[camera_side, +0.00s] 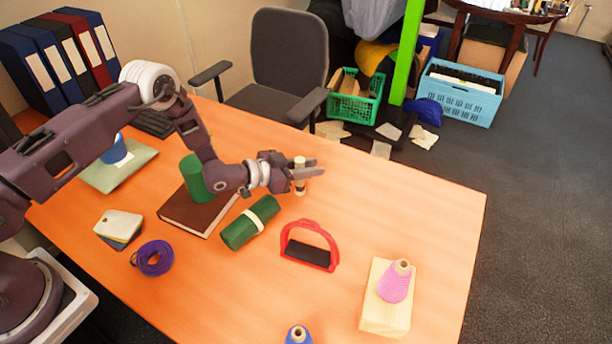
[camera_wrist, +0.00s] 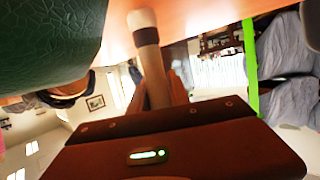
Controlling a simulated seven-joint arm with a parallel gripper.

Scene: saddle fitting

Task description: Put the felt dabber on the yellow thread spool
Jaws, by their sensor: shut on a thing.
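My gripper (camera_side: 308,169) is shut on the felt dabber (camera_side: 300,182), a slim cream stick with a dark band. It holds the dabber roughly upright above the table, behind the red stirrup. In the wrist view the dabber (camera_wrist: 146,38) stands between the fingers, its pale rounded end away from the palm. I see no clearly yellow thread spool. A cone spool with pink thread (camera_side: 394,285) stands on a pale yellow wooden block (camera_side: 382,316) at front right, well apart from my gripper. A blue thread spool (camera_side: 298,336) is cut off by the bottom edge.
A red stirrup (camera_side: 309,232) with a black tread stands in mid-table. A banded green roll (camera_side: 243,230) lies left of it. A green cylinder (camera_side: 193,180) stands on a brown book (camera_side: 198,215). A purple coiled strap (camera_side: 154,258) lies left. The table's right side (camera_side: 430,215) is clear.

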